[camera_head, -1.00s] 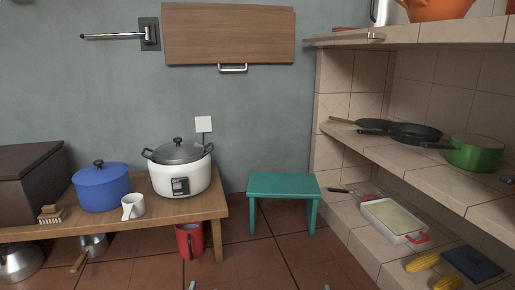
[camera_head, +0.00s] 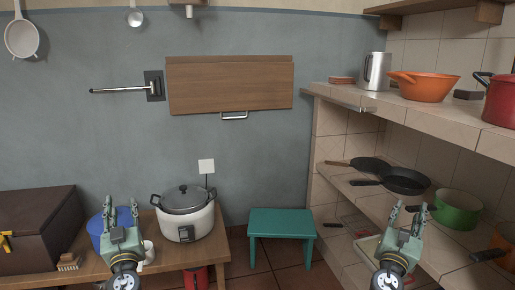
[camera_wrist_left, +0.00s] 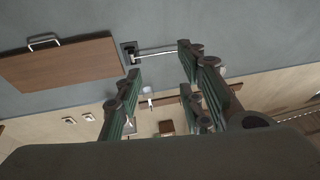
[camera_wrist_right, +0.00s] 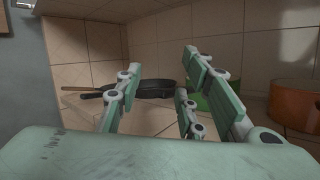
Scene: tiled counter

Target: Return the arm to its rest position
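My left gripper (camera_head: 122,217) is raised at the lower left of the head view, in front of the blue pot (camera_head: 97,232). Its fingers are spread and nothing is between them, as the left wrist view (camera_wrist_left: 155,100) also shows. My right gripper (camera_head: 405,217) is raised at the lower right, in front of the tiled shelves. Its fingers are apart and empty, also in the right wrist view (camera_wrist_right: 155,95). Both grippers point upward at about the same height, well apart from each other.
A white rice cooker (camera_head: 186,224) stands on the wooden table. A teal stool (camera_head: 281,224) stands between table and shelves. Black pans (camera_head: 403,181) and a green pot (camera_head: 457,211) sit on the middle shelf.

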